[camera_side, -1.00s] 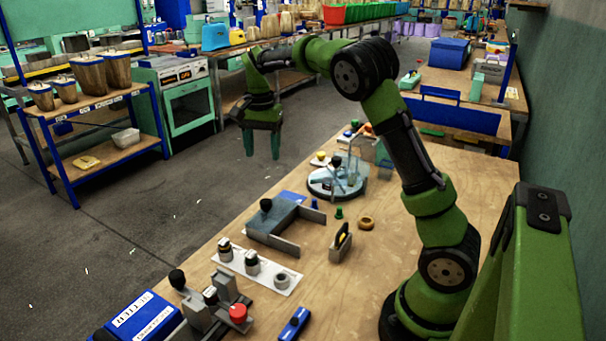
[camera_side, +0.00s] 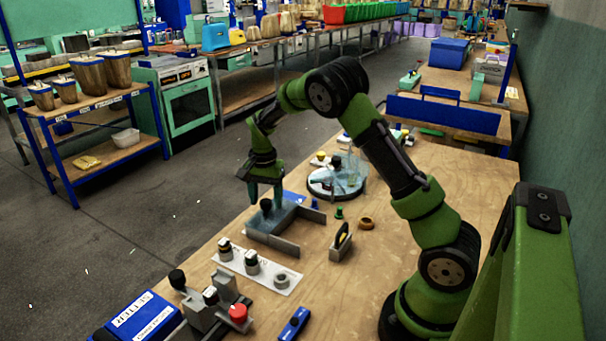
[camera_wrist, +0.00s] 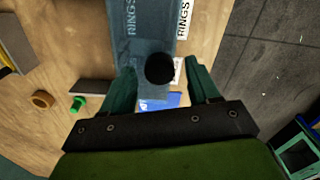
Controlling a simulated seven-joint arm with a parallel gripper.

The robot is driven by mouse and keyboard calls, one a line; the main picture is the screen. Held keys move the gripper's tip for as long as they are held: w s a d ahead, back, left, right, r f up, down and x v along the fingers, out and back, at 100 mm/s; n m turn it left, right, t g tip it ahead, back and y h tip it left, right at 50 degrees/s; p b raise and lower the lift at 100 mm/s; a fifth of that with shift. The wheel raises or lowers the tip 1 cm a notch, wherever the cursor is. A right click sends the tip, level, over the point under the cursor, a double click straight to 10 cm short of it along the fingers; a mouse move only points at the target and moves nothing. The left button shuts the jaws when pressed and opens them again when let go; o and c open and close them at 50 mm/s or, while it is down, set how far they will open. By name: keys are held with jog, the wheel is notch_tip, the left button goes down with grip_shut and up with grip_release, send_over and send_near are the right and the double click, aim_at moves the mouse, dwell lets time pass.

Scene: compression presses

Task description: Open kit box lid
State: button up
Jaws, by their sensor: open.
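The kit box (camera_side: 272,222) is a low blue-grey box on the wooden table, with a black round knob (camera_side: 266,205) on its lid. The lid lies flat on the box. My gripper (camera_side: 265,197) is above the box with its fingers pointing down at the knob. In the wrist view the box lid (camera_wrist: 150,40) carries the word RINGS, and the knob (camera_wrist: 160,68) shows between my two green fingers (camera_wrist: 162,85). The fingers are open and spread apart on either side of the knob. I cannot tell how far above it they are.
A round clear-covered station (camera_side: 335,180) stands behind the box. A grey block with a yellow-black handle (camera_side: 341,243), a green peg (camera_side: 339,213) and a brown ring (camera_side: 366,223) are to its right. A white plate with several knobs (camera_side: 258,271) lies in front.

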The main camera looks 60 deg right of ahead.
grip_shut()
jog(key=s, duration=0.8)
jog(key=shift+r, duration=0.1)
jog(key=shift+w, duration=0.1)
grip_release()
notch_tip(320, 180, up, 17)
dwell(0.7)
